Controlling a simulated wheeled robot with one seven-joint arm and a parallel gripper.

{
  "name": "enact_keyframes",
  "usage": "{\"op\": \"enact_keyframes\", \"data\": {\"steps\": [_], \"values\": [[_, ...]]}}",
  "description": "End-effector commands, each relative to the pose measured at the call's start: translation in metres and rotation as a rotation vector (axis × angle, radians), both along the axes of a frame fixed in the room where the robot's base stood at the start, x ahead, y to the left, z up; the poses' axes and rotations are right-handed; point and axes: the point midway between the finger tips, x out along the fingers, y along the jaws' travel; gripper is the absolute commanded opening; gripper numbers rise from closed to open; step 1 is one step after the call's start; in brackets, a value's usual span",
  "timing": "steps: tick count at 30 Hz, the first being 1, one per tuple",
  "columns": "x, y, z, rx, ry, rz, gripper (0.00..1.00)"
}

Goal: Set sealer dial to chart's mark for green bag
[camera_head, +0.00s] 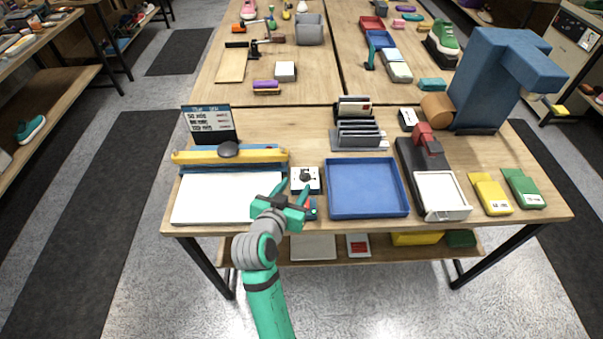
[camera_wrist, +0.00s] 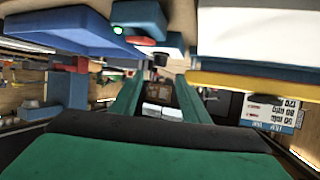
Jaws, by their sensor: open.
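The sealer (camera_head: 229,154) has a blue and yellow bar behind a white plate (camera_head: 226,200) at the left of the front table. The dial (camera_head: 305,177), a dark knob on a small white box, is right of the plate. The chart (camera_head: 209,122) is a dark board with text rows behind the sealer, too small to read; it appears upside down in the wrist view (camera_wrist: 270,112). The green bag (camera_head: 523,188) lies at the table's right end. My gripper (camera_head: 295,187) is open and empty, its fingertips just in front of the dial box; contact cannot be told.
A blue tray (camera_head: 367,188) stands right of the dial. A dark device with a white plate (camera_head: 442,194), a yellow bag (camera_head: 491,194) and a large blue machine (camera_head: 503,76) are farther right. A grey rack (camera_head: 360,137) stands behind the tray. A small blue and red item (camera_head: 311,208) is beside my gripper.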

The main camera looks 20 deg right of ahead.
Motion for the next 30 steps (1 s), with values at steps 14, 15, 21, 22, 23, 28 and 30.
{"op": "enact_keyframes", "data": {"steps": [14, 15, 21, 22, 23, 28, 30], "values": [[0.057, -0.04, -0.029, 0.0, 0.0, 0.002, 0.42], [0.059, -0.041, -0.03, -0.001, 0.0, 0.004, 0.42], [0.065, -0.044, -0.034, 0.0, 0.001, 0.004, 0.42], [0.065, -0.044, -0.034, 0.0, 0.001, 0.004, 0.42], [0.065, -0.044, -0.034, 0.0, 0.0, 0.004, 0.42], [0.065, -0.044, -0.033, 0.0, 0.0, 0.004, 0.39], [0.065, -0.044, -0.033, 0.0, 0.0, 0.004, 0.23]]}}
